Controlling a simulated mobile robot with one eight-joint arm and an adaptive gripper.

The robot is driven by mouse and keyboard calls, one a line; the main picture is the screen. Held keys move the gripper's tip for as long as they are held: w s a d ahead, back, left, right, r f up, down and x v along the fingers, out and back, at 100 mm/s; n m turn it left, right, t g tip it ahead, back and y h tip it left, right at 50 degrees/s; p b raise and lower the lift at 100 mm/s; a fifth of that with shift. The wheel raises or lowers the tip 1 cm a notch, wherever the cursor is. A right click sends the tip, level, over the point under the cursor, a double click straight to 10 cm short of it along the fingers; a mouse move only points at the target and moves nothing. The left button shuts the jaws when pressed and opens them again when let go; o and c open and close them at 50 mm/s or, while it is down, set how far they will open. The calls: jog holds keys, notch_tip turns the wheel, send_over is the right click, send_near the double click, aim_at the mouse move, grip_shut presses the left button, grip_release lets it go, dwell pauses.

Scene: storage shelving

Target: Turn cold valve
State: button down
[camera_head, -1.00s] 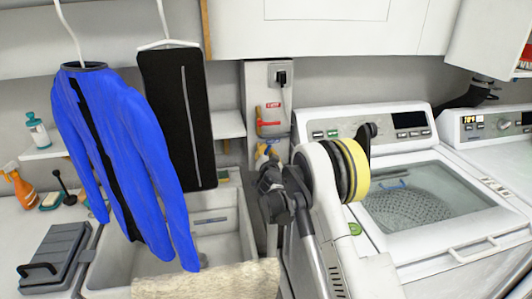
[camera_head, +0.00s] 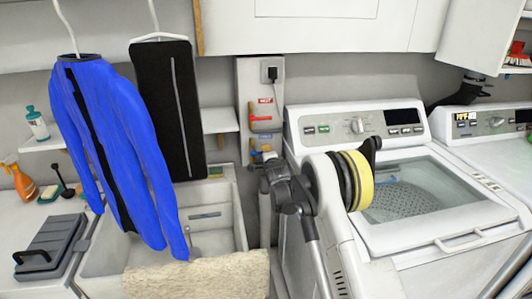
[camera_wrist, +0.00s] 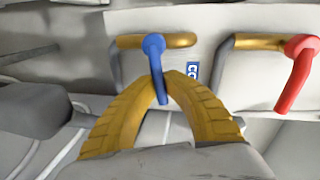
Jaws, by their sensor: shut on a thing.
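The cold valve has a blue handle (camera_wrist: 156,65) on a brass pipe (camera_wrist: 128,42) in the wrist view, beside a partly hidden blue label (camera_wrist: 191,72). The handle points downward. My gripper (camera_wrist: 168,84) has yellow ridged fingers shut around the handle's lower part. In the head view my gripper (camera_head: 263,157) is at the wall panel, low between the sink and the washer. The handle is too small and covered there to read clearly.
The hot valve's red handle (camera_wrist: 297,72) is close on the right in the wrist view. A washer (camera_head: 420,190) stands right of my arm. The sink (camera_head: 218,225) is at left, with a blue jacket (camera_head: 115,150) and black garment (camera_head: 168,110) hanging over it.

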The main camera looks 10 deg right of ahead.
jog(key=shift+f+m+y, duration=0.3)
jog(key=shift+f+m, duration=0.15)
jog(key=shift+m, duration=0.25)
jog(key=c, duration=1.4)
grip_release()
jog(key=shift+c, duration=0.2)
jog(key=s+r, duration=0.2)
jog(key=s, duration=1)
jog(key=shift+r, duration=0.2)
jog(key=shift+r, duration=0.1)
